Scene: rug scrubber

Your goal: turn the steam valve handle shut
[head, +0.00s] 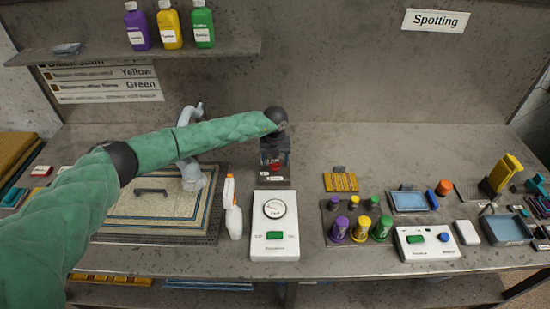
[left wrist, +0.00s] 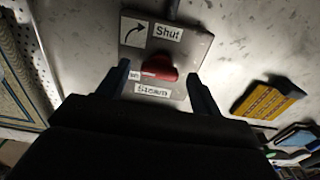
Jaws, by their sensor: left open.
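The steam valve is a dark grey plate (left wrist: 190,45) with a curved arrow, a "Shut" label at its top and a "Steam" label at its bottom. Its red handle (left wrist: 160,70) sits in the middle of the plate, lying roughly crosswise in the left wrist view. In the head view the red handle (head: 276,167) shows only in part under my left gripper (head: 274,155). In the left wrist view my left gripper (left wrist: 160,84) is open, with one finger on each side of the handle. I cannot tell whether the fingers touch it. My right gripper is not in view.
A white gauge box (head: 275,245) with a green switch stands in front of the valve. A white spray bottle (head: 232,212) is left of it, beside a rug board (head: 150,225). A yellow brush (head: 340,182) and several coloured bottles are to the right.

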